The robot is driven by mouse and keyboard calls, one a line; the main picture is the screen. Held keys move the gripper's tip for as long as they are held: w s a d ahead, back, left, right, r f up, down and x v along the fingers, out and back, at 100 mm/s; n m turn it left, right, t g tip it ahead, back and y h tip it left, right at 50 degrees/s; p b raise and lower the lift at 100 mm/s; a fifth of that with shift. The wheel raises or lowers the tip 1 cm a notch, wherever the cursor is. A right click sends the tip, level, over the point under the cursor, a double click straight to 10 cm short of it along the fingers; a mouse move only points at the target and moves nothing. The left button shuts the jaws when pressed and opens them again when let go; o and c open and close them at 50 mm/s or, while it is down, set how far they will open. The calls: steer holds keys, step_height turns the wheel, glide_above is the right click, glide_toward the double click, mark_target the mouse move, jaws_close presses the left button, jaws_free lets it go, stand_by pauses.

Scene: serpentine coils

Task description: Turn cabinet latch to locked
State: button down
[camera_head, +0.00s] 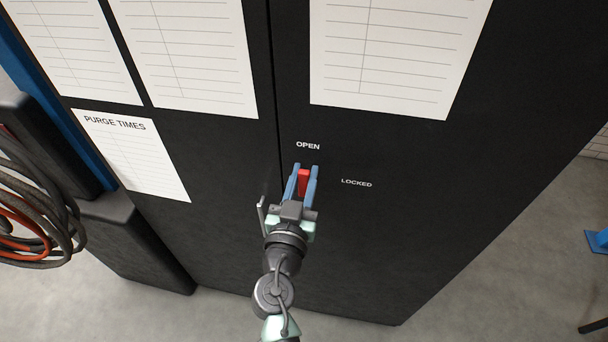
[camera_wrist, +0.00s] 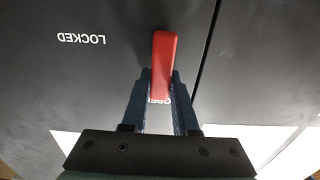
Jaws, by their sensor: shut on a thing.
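The red latch handle (camera_head: 303,182) is on the front of the black cabinet (camera_head: 235,235), just right of the seam between its doors. It points up toward the white word OPEN (camera_head: 308,146). The word LOCKED (camera_head: 356,183) is to its right. My gripper (camera_head: 305,170) is shut on the handle, with one blue finger on each side. In the wrist view, which is upside down, the red handle (camera_wrist: 164,58) stands between the fingertips. LOCKED (camera_wrist: 81,39) is at upper left there, and OPEN (camera_wrist: 158,100) is partly hidden behind the fingers.
White paper sheets (camera_head: 395,50) are fixed on the doors above, and a sheet headed PURGE TIMES (camera_head: 135,155) is at left. Coiled hoses (camera_head: 40,215) hang at the far left. The door face around the latch is flat and clear.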

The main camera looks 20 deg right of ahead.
mark_target(325, 178)
steer(key=shift+b, duration=0.3)
steer(key=m+b, duration=0.3)
steer(key=b, duration=0.2)
steer(key=s+d+f+m+b, duration=0.1)
steer(key=m+b, duration=0.2)
steer(key=b, duration=0.3)
steer(key=d+f+m+b, duration=0.1)
steer(key=m+b, duration=0.2)
steer(key=b, duration=0.3)
steer(key=shift+s, duration=0.25)
steer(key=m+b, duration=0.4)
steer(key=b, duration=0.1)
steer(key=f+m+b, duration=0.1)
steer(key=b, duration=0.2)
steer(key=shift+s+d+f+m, duration=0.1)
steer(key=shift+s+d+m, duration=0.1)
steer(key=shift+d+m, duration=0.2)
steer(key=m+b, duration=0.3)
steer(key=shift+f+b, duration=0.3)
steer(key=shift+d, duration=0.1)
steer(key=c, duration=0.7)
jaws_free()
